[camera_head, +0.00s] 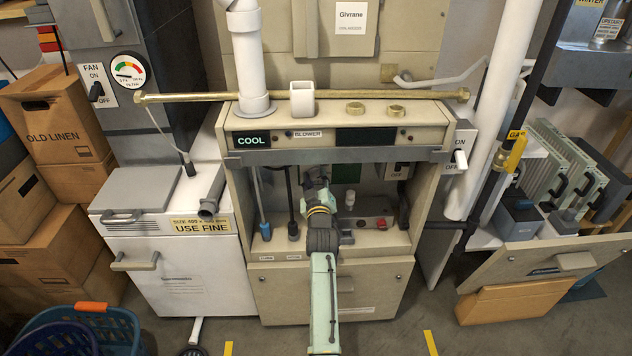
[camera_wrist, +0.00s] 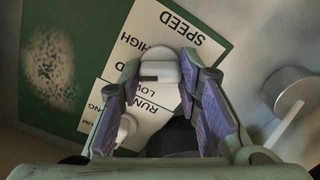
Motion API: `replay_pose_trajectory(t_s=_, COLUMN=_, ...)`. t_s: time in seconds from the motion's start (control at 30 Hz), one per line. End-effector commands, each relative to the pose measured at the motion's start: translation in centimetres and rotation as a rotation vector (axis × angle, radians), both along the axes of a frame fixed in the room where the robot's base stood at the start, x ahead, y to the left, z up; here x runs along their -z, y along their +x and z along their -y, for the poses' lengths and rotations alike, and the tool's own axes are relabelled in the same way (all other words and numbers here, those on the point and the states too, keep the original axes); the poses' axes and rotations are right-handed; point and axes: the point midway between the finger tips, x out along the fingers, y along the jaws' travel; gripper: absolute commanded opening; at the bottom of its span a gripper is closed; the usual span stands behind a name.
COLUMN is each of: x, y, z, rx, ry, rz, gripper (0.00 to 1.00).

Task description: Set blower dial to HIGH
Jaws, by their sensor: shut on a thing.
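The white blower dial (camera_wrist: 163,72) sits on a green-edged panel in the wrist view. Beside it is a white label (camera_wrist: 185,30) reading SPEED, HIGH and LOW, upside down in this view. My gripper (camera_wrist: 166,62) has its purple-padded fingers on either side of the dial and is shut on it. Which mark the dial points to cannot be told. In the head view my arm reaches into the open bay of the beige cabinet (camera_head: 240,200), and my arm hides the dial there.
In the wrist view a smaller white knob (camera_wrist: 127,128) is by a RUNNING label, and a grey round fitting (camera_wrist: 290,90) stands at right. In the head view a display (camera_head: 253,140) reads COOL above the bay. A grey ledge (camera_head: 340,155) crosses the bay's top.

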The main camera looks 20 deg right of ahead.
Motion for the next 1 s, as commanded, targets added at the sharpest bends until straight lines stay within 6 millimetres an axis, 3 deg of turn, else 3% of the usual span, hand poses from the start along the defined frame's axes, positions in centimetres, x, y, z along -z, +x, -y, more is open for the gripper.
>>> replay_pose_trajectory(t_s=0.6, x=0.06, y=0.00, z=-0.05, rx=-0.002, ry=0.504, rz=0.144, gripper=0.04)
replay_pose_trajectory(t_s=1.0, x=-0.01, y=-0.03, z=0.08, rx=-0.001, ry=0.676, rz=0.194, gripper=0.04)
